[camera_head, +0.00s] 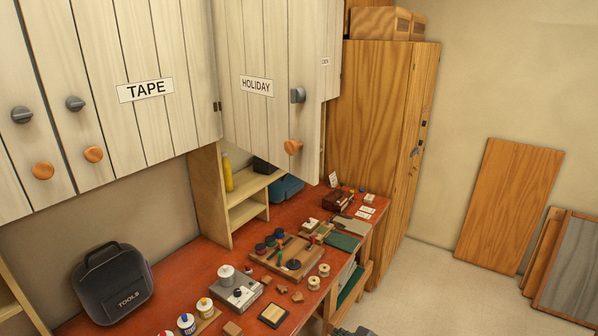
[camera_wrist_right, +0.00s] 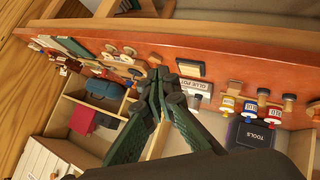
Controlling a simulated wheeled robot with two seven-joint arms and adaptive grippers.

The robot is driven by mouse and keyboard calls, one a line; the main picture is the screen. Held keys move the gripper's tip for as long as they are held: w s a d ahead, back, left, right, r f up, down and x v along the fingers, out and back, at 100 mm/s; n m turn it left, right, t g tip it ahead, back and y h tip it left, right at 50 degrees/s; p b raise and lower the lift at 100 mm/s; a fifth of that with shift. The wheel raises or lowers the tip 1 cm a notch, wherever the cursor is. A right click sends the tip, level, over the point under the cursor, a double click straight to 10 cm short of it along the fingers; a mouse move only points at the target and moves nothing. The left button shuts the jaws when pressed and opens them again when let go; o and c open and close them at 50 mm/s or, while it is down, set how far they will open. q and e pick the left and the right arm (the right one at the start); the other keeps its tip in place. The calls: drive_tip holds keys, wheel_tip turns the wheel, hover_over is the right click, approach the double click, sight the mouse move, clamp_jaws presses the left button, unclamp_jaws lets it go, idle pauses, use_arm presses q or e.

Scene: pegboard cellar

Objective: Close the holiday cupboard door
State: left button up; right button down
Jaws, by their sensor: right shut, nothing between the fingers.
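The holiday cupboard door (camera_head: 258,115) is pale planked wood with a HOLIDAY label, a grey latch and an orange round knob (camera_head: 293,147). Its hinge side is at the left, next to the TAPE door. It stands open, its free edge swung out over the bench. My right gripper (camera_wrist_right: 158,80) is shut and empty in the right wrist view, its dark green fingers together in front of the bench. No contact with the door shows. A dark piece at the bottom edge of the head view may be part of my right arm. My left gripper is not in view.
The red bench (camera_head: 195,270) holds a TOOLS bag (camera_head: 112,284), paint pots, spools and a wooden tray (camera_head: 290,262). A small shelf (camera_head: 245,195) stands below the door. A tall wooden cabinet (camera_head: 370,120) is to the right. Open floor lies right of the bench.

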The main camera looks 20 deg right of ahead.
drive_tip(key=w+a+r+n+t, duration=0.1)
drive_tip(key=w+a+r+n, duration=0.15)
drive_tip(key=r, duration=0.45)
drive_tip(key=w+a+r+n+t, duration=0.1)
drive_tip(key=w+r, duration=0.2)
drive_tip(key=r, duration=0.4)
drive_tip(key=n+t+y, duration=0.2)
drive_tip(key=n+t, duration=0.4)
drive_tip(key=n, duration=0.2)
approach(299, 171)
drive_tip(key=s+a+r, duration=0.2)
drive_tip(key=s+a, duration=0.2)
drive_tip(key=a, duration=0.1)
drive_tip(key=w+p, duration=0.2)
drive_tip(key=w, duration=0.1)
drive_tip(key=w+d+p, duration=0.1)
drive_tip(key=w+p, duration=0.2)
drive_tip(key=w, duration=0.1)
drive_tip(key=w+d+p, duration=0.1)
drive_tip(key=w+p, duration=0.2)
drive_tip(key=shift+w+d+f, duration=0.15)
drive_tip(key=shift+w+d, duration=0.1)
drive_tip(key=shift+w, duration=0.15)
drive_tip(key=shift+w+d, duration=0.1)
